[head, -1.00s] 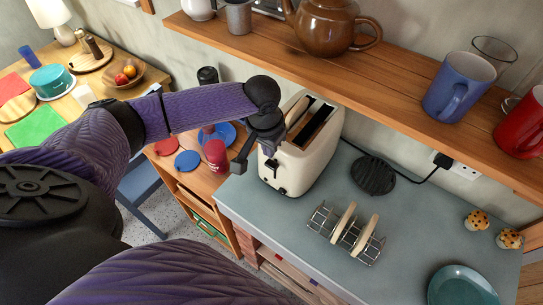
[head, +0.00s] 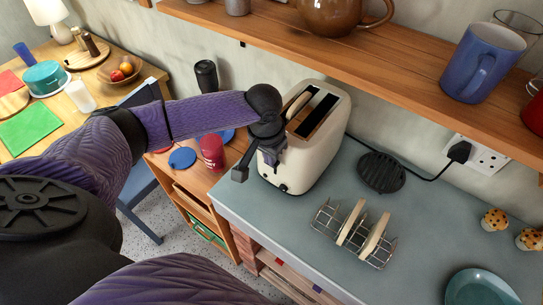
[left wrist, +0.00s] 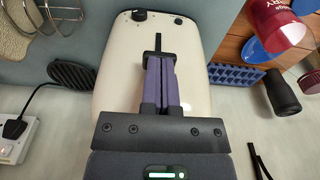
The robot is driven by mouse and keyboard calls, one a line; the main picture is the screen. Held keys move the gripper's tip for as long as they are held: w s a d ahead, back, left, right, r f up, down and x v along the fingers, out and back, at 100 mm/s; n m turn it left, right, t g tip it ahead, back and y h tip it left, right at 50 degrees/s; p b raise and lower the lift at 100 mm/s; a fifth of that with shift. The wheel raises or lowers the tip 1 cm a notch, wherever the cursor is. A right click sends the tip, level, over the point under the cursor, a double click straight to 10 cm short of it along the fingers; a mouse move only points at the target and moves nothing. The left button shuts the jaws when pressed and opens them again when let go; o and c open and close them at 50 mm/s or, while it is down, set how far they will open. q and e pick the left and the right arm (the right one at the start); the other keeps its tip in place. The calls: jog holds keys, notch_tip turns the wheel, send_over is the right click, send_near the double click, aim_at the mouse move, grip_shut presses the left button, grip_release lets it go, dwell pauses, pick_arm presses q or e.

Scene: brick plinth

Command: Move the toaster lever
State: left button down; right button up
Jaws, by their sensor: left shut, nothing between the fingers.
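The cream toaster (head: 318,150) stands on the grey-blue counter, its slots facing up. A pale slice edge (head: 297,103) shows in one slot. My left gripper (head: 271,158) is at the toaster's near end face, its fingers pointing down along it. In the left wrist view, the shut purple fingers (left wrist: 160,62) lie over the cream end face (left wrist: 115,70), with nothing between them. A narrow black slot (left wrist: 158,40) shows just beyond the fingertips, and a black knob (left wrist: 138,15) farther on. The lever is mostly hidden by the fingers; I cannot tell if they touch it. My right gripper is not in view.
A wire rack (head: 350,235) with two slices and a black ribbed oval (head: 381,173) are right of the toaster. A wooden shelf (head: 400,75) with mugs and a teapot overhangs behind. A red canister (head: 212,152) stands left.

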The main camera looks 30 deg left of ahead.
pick_arm(q)
jog(key=s+f+p, duration=0.1)
jog(key=f, duration=0.1)
jog(key=s+f+p, duration=0.1)
jog(key=s+p, duration=0.1)
jog(key=shift+a+f, duration=0.1)
jog(key=shift+f, duration=0.25)
dwell(0.4)
notch_tip(320, 180, up, 10)
jog(key=p, duration=0.2)
jog(key=shift+s, duration=0.45)
